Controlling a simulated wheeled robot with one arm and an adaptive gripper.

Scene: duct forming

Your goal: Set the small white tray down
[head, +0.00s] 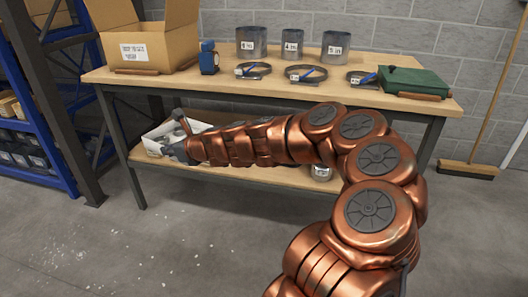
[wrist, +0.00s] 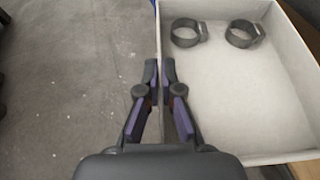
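The small white tray (head: 155,145) is at the left end of the bench's lower shelf in the head view, partly hidden by my arm. In the wrist view the tray (wrist: 245,110) fills the right side and holds two dark ring clamps (wrist: 186,32) near its far end. My gripper (wrist: 160,72) has its two fingers on either side of the tray's left wall, close together, and looks shut on it. I cannot tell whether the tray's underside touches the shelf.
The lower shelf (head: 270,178) has bare board right of the tray. The workbench top (head: 220,83) above holds a cardboard box (head: 150,45), metal duct pieces, clamps and a green case (head: 412,82). A blue rack (head: 55,130) stands left. Concrete floor lies in front.

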